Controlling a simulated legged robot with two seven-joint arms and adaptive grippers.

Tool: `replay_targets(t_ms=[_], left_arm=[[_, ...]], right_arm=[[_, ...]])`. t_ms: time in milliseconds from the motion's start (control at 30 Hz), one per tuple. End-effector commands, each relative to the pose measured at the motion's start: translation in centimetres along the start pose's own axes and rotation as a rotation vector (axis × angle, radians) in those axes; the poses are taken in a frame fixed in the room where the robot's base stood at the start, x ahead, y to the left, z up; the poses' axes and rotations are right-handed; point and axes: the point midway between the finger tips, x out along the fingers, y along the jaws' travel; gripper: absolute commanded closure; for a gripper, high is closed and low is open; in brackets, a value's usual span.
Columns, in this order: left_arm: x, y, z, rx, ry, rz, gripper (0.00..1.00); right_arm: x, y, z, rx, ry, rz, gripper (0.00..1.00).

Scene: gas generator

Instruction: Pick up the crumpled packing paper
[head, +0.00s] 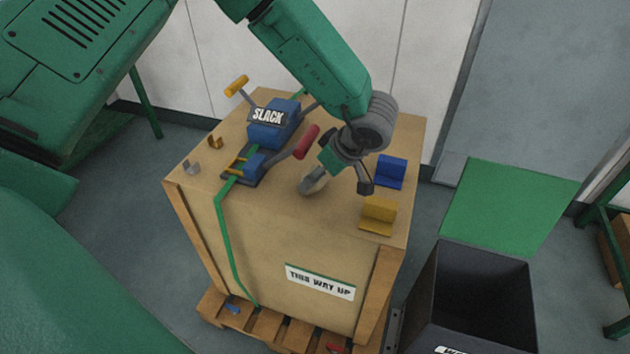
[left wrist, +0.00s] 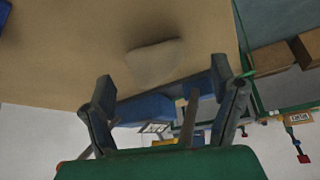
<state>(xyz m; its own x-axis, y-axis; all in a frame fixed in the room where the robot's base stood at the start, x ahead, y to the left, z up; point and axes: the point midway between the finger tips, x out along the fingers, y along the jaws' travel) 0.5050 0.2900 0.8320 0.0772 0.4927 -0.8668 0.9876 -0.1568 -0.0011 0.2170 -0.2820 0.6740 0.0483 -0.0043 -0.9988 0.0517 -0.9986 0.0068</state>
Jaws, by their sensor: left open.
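The crumpled packing paper (left wrist: 155,62) is a small tan, rounded lump on the top of the wooden crate (head: 300,235). In the left wrist view it lies just beyond my left fingertips, roughly between them, with a soft shadow beside it. In the head view a pale lump (head: 316,183) beside one finger appears to be this paper, partly hidden. My left gripper (head: 337,187) points down over the crate top. Its two dark fingers are spread in the wrist view (left wrist: 161,82), with nothing held between them. My right gripper is not in view.
A blue ratchet unit marked SLACK (head: 270,125) with a red handle (head: 306,142) and green strap stands left of the gripper. A dark open bin (head: 480,300) stands right of the crate.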

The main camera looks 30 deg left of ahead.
Motion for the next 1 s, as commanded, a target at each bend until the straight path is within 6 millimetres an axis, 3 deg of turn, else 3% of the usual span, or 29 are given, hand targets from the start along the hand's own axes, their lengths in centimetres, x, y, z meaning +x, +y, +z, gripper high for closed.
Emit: replay_targets(t_ms=[400, 633, 733, 767, 1000], left_arm=[[5.2, 0.7, 0.1, 0.000, -0.002, -0.002, 0.21], [5.2, 0.6, 0.1, 0.000, -0.001, -0.001, 0.21], [5.1, 0.7, 0.1, 0.000, 0.000, -0.001, 0.56], [5.1, 0.7, 0.1, 0.000, 0.000, -0.001, 0.62], [5.2, 0.7, 0.1, 0.000, -0.001, -0.001, 0.62]], right_arm=[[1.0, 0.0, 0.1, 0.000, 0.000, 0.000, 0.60], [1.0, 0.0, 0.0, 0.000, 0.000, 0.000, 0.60], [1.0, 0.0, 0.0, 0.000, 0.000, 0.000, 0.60], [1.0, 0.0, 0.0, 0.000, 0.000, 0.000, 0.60], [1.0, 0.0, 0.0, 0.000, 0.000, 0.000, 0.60]])
